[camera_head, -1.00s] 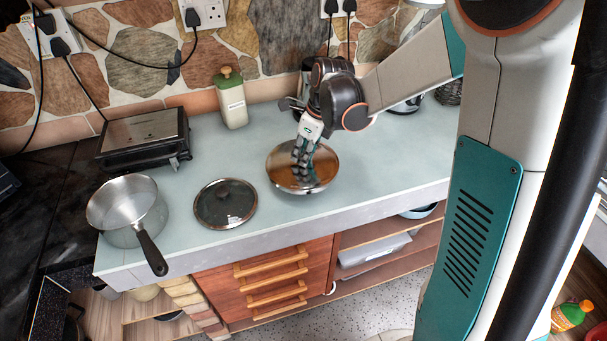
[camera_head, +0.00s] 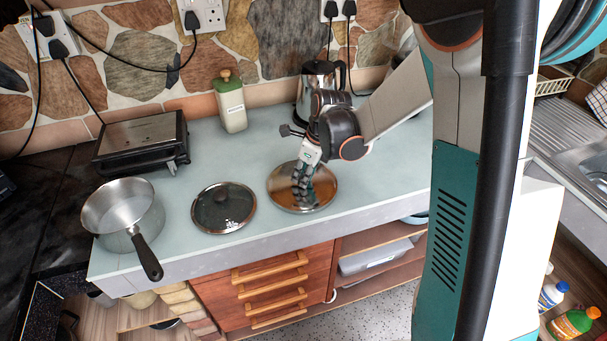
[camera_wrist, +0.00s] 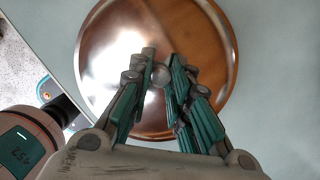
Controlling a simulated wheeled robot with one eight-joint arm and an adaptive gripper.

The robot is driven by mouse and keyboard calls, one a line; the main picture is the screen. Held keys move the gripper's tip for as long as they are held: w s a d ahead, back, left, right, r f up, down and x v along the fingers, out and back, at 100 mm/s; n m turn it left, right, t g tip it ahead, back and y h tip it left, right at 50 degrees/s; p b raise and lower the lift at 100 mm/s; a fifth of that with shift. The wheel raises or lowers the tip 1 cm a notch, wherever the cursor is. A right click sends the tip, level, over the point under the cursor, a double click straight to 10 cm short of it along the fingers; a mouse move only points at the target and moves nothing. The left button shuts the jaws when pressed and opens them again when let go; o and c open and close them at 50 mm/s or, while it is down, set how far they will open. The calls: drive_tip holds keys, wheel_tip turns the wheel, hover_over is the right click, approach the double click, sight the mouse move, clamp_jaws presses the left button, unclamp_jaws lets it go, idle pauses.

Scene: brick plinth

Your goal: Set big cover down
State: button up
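The big cover (camera_head: 318,200) is a round, shiny, copper-toned metal lid with a small knob on top. In the head view it lies level at the counter surface, right of the smaller dark glass lid; I cannot tell for sure whether its whole rim touches. My gripper (camera_head: 302,200) points down over its middle. In the wrist view the cover (camera_wrist: 110,60) fills the upper middle, and the fingers of my gripper (camera_wrist: 162,68) are closed around the knob (camera_wrist: 160,76). The fingers hide part of the cover.
The pale counter (camera_head: 250,165) has free room behind and right of the cover. The glass lid (camera_head: 223,207), a saucepan (camera_head: 125,212), a grill (camera_head: 143,140), a green-topped bottle (camera_head: 230,105) and a kettle (camera_head: 318,82) stand around. The counter's front edge is near the cover.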

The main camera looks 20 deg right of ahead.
sight(313, 187)
drive_tip(key=o, duration=0.3)
drive_tip(key=p+v, duration=0.4)
drive_tip(key=v, duration=0.8)
drive_tip(key=s+a+r+n+t+h, duration=0.1)
drive_tip(key=s+r+n, duration=0.3)
drive_tip(key=s+n, duration=0.6)
drive_tip(key=s+a+r+n+t+h, duration=0.1)
drive_tip(key=s+r+n+t, duration=0.3)
drive_tip(key=s+n, duration=0.6)
drive_tip(key=r+n, duration=0.1)
drive_tip(key=n, duration=0.6)
drive_tip(key=shift+s+a, duration=0.25)
drive_tip(key=shift+a, duration=0.05)
drive_tip(key=shift+a, duration=0.1)
